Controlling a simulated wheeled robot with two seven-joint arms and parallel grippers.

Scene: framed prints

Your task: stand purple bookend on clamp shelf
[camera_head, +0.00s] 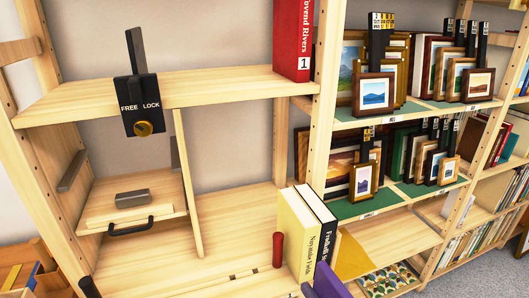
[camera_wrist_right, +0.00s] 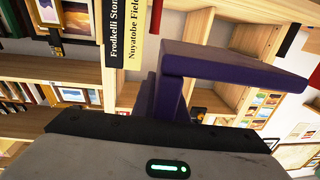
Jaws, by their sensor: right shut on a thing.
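The purple bookend (camera_head: 328,281) shows at the bottom edge of the head view, partly cut off. In the right wrist view the purple bookend (camera_wrist_right: 235,66) fills the upper middle, with a long arm to the right and an upright part going down. My right gripper (camera_wrist_right: 168,112) is shut on it; its fingertips are largely hidden. The clamp shelf (camera_head: 205,88) is a pale wooden board at upper left in the head view. A black clamp (camera_head: 137,93) marked FREE and LOCK, with a brass knob, sits at its front edge. My left gripper is not in view.
A red book (camera_head: 293,40) stands at the clamp shelf's right end; the board's middle is bare. A yellow book (camera_head: 299,230) and a black book (camera_head: 318,213) stand below, beside a dark red cylinder (camera_head: 278,250). Framed prints (camera_head: 374,93) fill shelves at right.

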